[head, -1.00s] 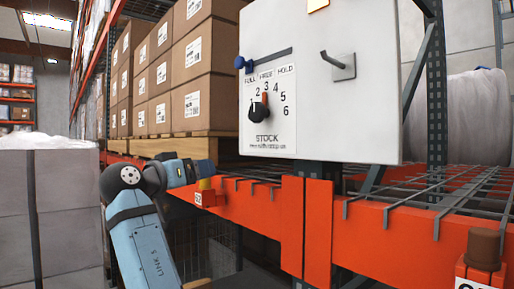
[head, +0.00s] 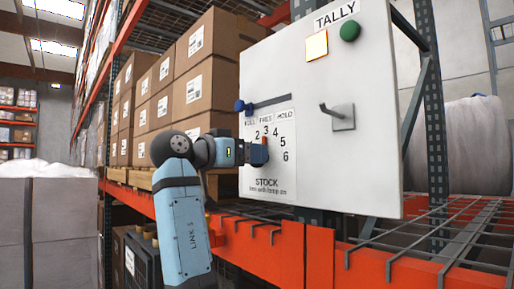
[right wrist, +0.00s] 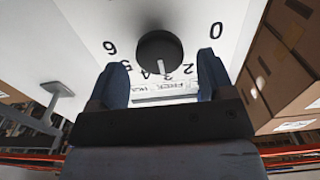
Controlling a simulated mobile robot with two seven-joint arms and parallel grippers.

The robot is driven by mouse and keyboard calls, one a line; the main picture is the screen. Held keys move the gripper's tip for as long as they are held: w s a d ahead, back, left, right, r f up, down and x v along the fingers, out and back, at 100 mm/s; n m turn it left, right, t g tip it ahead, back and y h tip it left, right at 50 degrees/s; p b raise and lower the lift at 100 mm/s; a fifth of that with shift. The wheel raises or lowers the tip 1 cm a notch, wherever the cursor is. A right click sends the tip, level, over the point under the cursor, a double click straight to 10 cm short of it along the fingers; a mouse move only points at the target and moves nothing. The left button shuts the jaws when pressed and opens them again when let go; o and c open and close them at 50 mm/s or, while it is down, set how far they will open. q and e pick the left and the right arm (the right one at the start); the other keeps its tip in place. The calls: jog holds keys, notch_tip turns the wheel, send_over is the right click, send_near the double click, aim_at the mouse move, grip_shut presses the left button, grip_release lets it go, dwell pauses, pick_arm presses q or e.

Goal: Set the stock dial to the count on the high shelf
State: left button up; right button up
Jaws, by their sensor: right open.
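The stock dial is a dark round knob (right wrist: 160,50) on a white panel (head: 320,120), ringed by numbers. In the head view my gripper partly covers the dial. My right gripper (head: 250,153) is at the dial, jaws open; the right wrist view shows its two fingers (right wrist: 162,80) apart, with the knob just beyond and between their tips. Contact is unclear. Which load is the high-shelf count is unclear. My left gripper is not in view.
A blue slider knob (head: 239,106) sits at its track's left end above the dial. Stacked cartons (head: 207,85) stand left; an orange beam (head: 285,262) runs below.

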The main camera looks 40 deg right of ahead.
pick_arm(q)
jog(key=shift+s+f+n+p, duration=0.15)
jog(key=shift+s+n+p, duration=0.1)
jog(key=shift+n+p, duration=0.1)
pick_arm(e)
jog(key=d, duration=0.3)
jog(key=shift+w, duration=0.15)
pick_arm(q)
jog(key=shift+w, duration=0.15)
pick_arm(e)
jog(key=shift+c, duration=0.2)
jog(key=c, duration=0.9)
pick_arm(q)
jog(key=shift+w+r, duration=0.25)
pick_arm(e)
jog(key=shift+o, duration=0.2)
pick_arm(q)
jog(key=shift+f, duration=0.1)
